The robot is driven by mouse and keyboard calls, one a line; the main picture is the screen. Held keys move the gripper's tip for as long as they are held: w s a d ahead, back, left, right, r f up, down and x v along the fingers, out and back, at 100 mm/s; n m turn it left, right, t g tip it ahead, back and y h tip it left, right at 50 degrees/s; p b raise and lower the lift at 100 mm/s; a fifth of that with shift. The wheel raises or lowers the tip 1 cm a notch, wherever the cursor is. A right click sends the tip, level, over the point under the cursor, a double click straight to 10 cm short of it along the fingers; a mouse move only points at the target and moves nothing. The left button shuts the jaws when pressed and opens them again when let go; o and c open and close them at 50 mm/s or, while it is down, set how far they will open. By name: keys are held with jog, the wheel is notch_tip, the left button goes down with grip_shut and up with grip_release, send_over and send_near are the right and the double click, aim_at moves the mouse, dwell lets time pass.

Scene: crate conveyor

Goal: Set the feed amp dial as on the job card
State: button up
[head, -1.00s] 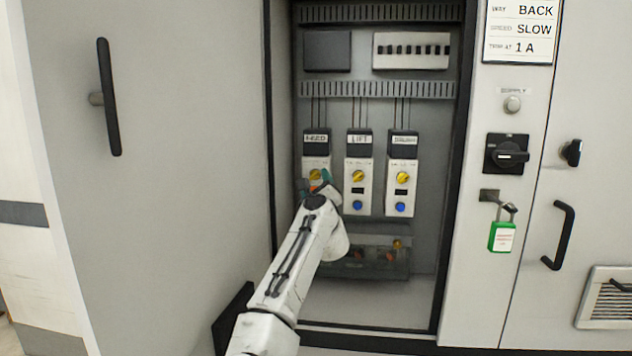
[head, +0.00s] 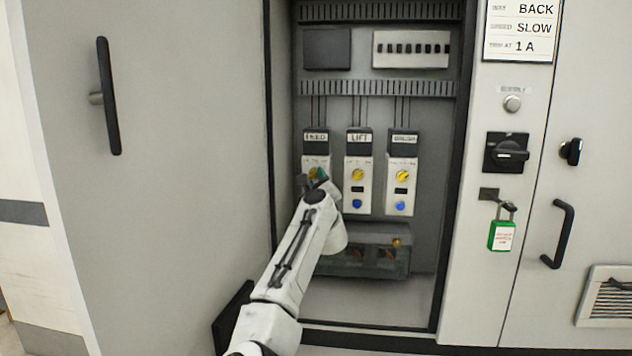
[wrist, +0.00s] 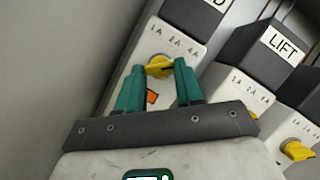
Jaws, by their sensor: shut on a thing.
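The feed unit (head: 317,161) is the leftmost of three units in the open cabinet. Its yellow dial (wrist: 159,66) sits below the marks 1A, 2A and 4A in the wrist view. My gripper (wrist: 160,68) has its two green fingers on either side of this dial, shut on it. In the head view my gripper (head: 319,175) covers the lower part of the feed unit. The job card (head: 520,30) reads BACK, SLOW and TRIP AT 1 A. The dial's exact pointing is unclear.
The lift unit (head: 358,190) and a third unit (head: 402,190) stand close to the right with their own yellow dials. A clear-covered box (head: 370,250) lies below. The open cabinet door (head: 180,200) is at the left. A green padlock (head: 502,236) hangs at the right.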

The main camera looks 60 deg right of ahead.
jog(key=shift+c, duration=0.4)
jog(key=shift+r+n+p, duration=0.1)
jog(key=shift+n+p, duration=0.3)
jog(key=shift+p, duration=0.1)
jog(key=n+p, duration=0.1)
jog(key=n+y+p, duration=0.1)
jog(key=n+p, duration=0.1)
jog(key=shift+s+d+r+n+t+y+p, duration=0.1)
jog(key=shift+r+n+t+y+p, duration=0.2)
jog(key=shift+t+y+p, duration=0.1)
jog(key=n+y+p, duration=0.1)
jog(key=n+p, duration=0.2)
jog(key=n+y+p, duration=0.1)
jog(key=n+p, duration=0.2)
jog(key=shift+r+n+g, duration=0.2)
jog(key=shift+n+g, duration=0.1)
jog(key=shift+g, duration=0.1)
jog(key=n+g+p, duration=0.1)
jog(key=n+p, duration=0.1)
jog(key=n+y+p, duration=0.1)
jog(key=n+p, duration=0.1)
jog(key=shift+r+n+g, duration=0.15)
jog(key=shift+n+g, duration=0.15)
jog(key=shift+g, duration=0.1)
jog(key=n+g+p, duration=0.1)
jog(key=n+g, duration=0.1)
jog(key=n, duration=0.1)
jog(key=shift+y, duration=0.3)
